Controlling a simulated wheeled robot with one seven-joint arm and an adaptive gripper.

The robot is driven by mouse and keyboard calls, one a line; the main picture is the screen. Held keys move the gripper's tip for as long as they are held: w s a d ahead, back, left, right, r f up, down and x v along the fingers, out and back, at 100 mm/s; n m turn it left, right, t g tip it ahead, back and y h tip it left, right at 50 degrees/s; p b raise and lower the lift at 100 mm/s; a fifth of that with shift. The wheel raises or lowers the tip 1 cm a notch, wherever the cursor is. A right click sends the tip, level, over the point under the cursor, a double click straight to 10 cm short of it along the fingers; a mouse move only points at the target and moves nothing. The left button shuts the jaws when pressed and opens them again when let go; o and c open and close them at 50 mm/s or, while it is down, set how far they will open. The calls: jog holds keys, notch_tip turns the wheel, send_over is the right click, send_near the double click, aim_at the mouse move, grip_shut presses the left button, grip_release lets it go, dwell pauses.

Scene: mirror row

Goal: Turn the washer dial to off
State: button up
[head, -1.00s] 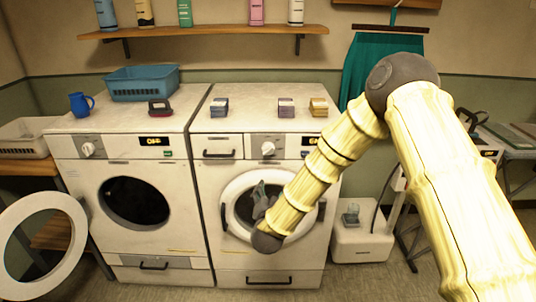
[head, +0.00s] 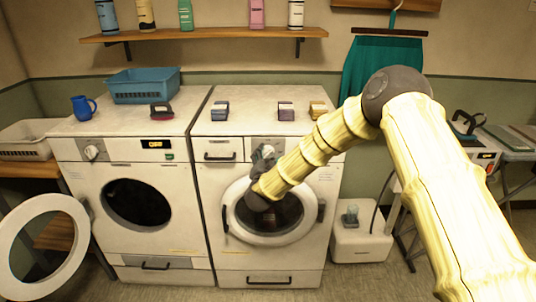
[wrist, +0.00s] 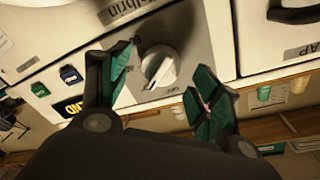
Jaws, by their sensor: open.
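Two white front-loading machines stand side by side. The right machine (head: 212,185) has its round door closed. Its dial is hidden behind my gripper in the head view. In the wrist view, the round white dial (wrist: 160,67) sits on a grey panel, its raised grip slanting. My gripper (wrist: 165,88) is open, with a teal-padded finger on either side of the dial and nothing held. I cannot tell whether the fingers touch it. In the head view my gripper (head: 263,158) is before the right machine's upper front. The left machine (head: 185,195) has its own dial (head: 92,152) and lit display (head: 156,144).
The left machine's round door (head: 20,225) hangs open at the far left. Small boxes (head: 286,111) stand on the right machine. A blue basket (head: 143,87) and blue mug (head: 83,107) stand on the left one. The drawer handle (wrist: 295,12) is near the dial.

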jog(key=shift+w, duration=0.7)
jog(key=c, duration=1)
jog(key=shift+c, duration=0.2)
jog(key=shift+n, duration=0.4)
jog(key=n+b, duration=0.2)
jog(key=n, duration=0.2)
jog(key=shift+f, duration=0.15)
jog(key=n+t+b, duration=0.1)
jog(key=n+b, duration=0.1)
jog(key=n, duration=0.3)
jog(key=shift+n, duration=0.3)
